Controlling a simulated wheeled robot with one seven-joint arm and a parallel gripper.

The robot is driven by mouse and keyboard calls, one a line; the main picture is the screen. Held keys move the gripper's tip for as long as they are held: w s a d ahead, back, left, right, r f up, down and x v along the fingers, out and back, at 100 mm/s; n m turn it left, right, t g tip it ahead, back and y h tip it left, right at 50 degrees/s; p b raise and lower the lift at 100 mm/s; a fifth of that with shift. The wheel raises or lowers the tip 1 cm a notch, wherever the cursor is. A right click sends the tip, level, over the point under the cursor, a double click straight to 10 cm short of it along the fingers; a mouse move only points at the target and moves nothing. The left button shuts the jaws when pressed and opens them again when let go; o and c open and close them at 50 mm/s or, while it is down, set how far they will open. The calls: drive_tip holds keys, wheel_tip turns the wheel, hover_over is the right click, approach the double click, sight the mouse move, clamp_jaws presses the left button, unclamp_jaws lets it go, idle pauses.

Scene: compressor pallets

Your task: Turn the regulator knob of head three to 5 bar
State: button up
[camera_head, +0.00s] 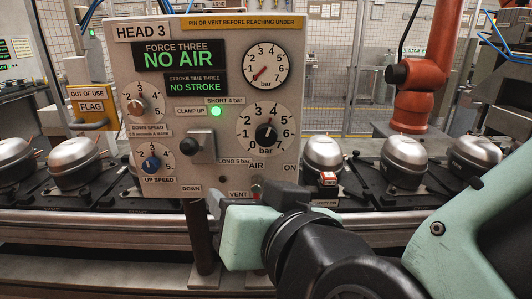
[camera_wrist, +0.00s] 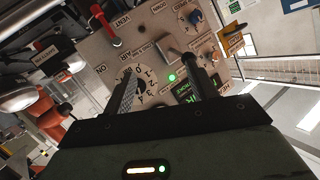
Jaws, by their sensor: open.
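The HEAD 3 panel (camera_head: 190,30) stands upright in front of me. My gripper (camera_head: 250,196) is open and empty, in front of the panel's lower edge, below the knob.
Displays (camera_head: 180,58) read NO AIR and NO STROKE. A green lamp (camera_head: 216,112) is lit. A red-handled air lever (camera_wrist: 105,25) is at the panel's bottom. Compressors (camera_head: 322,152) line the conveyor on both sides.

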drive_tip(key=s+d+r+m+t+h+b, duration=0.1)
drive_tip(key=d+r+m+t+h+b, duration=0.1)
drive_tip(key=d+m+t+h, duration=0.25)
drive_tip(key=n+p, duration=0.1)
drive_tip(key=p, duration=0.5)
approach(267, 136)
drive_tip(key=w+p, duration=0.1)
drive_tip(key=w, duration=0.2)
drive_tip(key=w+p, duration=0.1)
drive_tip(key=w, duration=0.2)
drive_tip(key=w+a+p, duration=0.1)
drive_tip(key=w, duration=0.2)
drive_tip(key=shift+w+r+p, duration=0.1)
drive_tip(key=shift+w+p, duration=0.2)
drive_tip(key=shift+p, duration=0.05)
drive_tip(key=shift+c, duration=0.4)
drive_tip(key=c, duration=0.9)
